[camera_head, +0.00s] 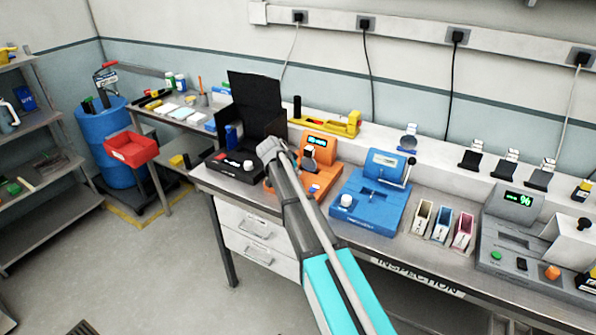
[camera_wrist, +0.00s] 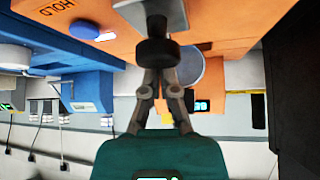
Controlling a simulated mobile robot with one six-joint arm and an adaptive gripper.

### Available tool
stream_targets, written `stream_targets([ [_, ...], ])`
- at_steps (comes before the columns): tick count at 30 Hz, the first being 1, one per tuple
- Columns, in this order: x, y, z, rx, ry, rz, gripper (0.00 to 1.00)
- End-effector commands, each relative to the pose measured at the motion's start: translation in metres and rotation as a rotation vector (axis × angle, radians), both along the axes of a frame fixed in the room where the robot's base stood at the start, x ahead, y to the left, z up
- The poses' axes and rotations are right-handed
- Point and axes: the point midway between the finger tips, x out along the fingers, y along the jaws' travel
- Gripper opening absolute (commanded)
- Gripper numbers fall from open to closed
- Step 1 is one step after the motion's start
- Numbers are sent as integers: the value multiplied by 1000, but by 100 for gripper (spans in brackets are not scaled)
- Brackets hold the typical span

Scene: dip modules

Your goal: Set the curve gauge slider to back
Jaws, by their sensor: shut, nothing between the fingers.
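My gripper (camera_wrist: 158,72) reaches toward an orange device in the wrist view, which shows the device upside down. Its fingers are closed together at a black round knob on a short stem (camera_wrist: 157,50); they look touching or very close, but I cannot tell which. The orange device (camera_wrist: 215,25) carries a "HOLD" label and a blue button (camera_wrist: 84,30). In the head view the orange device (camera_head: 318,186) stands on the bench with a lit display, partly hidden by my arm. I cannot read a curve gauge name or slider position marks.
A blue device with a lever (camera_head: 368,205) stands right of the orange one. A black open-lidded box (camera_head: 235,165) is at its left. Three small bins (camera_head: 440,223) and a grey device (camera_head: 510,240) lie further right. A yellow fixture (camera_head: 335,124) is behind.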

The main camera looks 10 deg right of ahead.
Motion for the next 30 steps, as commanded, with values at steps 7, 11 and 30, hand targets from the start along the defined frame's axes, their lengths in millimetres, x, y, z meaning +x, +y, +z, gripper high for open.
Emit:
stream_targets([
  [7,-5,5,2,9,8,-2,0],
  [11,-7,9,9,8,8,0,0],
  [30,-20,35,60,3,1,-2,0],
])
